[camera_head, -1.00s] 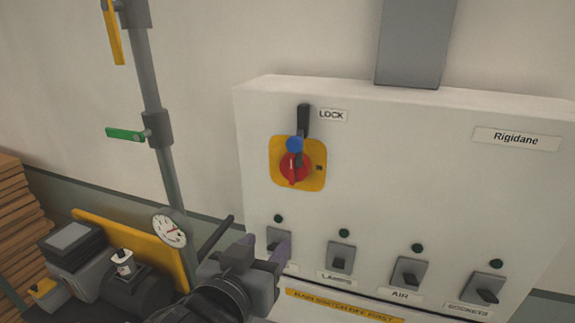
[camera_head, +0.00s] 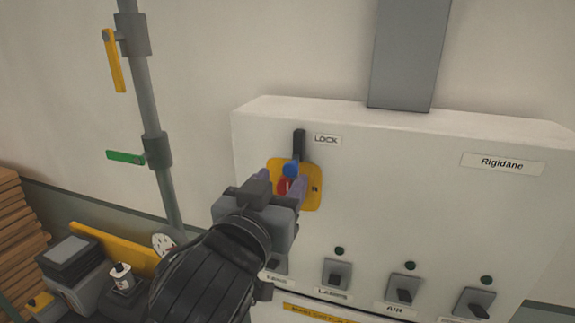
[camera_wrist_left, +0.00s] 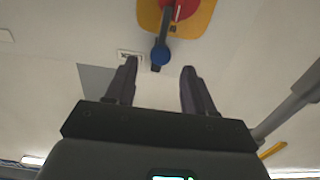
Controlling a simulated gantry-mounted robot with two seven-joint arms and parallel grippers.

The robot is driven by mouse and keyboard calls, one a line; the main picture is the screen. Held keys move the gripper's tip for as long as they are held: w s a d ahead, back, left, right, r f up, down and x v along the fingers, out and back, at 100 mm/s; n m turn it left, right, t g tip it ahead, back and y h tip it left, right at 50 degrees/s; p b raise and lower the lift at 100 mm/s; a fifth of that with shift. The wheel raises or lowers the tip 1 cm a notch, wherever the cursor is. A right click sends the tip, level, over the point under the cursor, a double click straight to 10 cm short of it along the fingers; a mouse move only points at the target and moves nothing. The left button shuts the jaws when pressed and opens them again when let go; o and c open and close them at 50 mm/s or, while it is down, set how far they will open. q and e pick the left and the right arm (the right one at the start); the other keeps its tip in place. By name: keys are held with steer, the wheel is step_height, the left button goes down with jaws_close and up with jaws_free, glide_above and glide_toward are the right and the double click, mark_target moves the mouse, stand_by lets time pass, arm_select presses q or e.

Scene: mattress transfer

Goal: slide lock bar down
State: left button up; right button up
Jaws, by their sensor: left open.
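Behind the knob is a red rotary switch (camera_head: 283,186) on a yellow plate (camera_head: 312,195), partly hidden by my gripper. My left gripper (camera_head: 281,181) is open in front of the switch, with its purple fingers to either side. In the left wrist view, the blue knob (camera_wrist_left: 161,56) appears in line with the gap between the fingertips (camera_wrist_left: 159,68). I cannot tell whether they touch it. My right gripper is not in view.
The white panel (camera_head: 400,180) carries several toggle switches along its bottom. A pipe (camera_head: 148,100) with yellow and green handles stands at the left. Equipment with a yellow board (camera_head: 110,246) sits below it. The panel face right of the yellow plate is clear.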

mark_target(289, 170)
arm_select(q)
steer(key=shift+p+x, duration=0.55)
steer(key=shift+x, duration=1.6)
steer(key=shift+c, duration=0.5)
jaws_close()
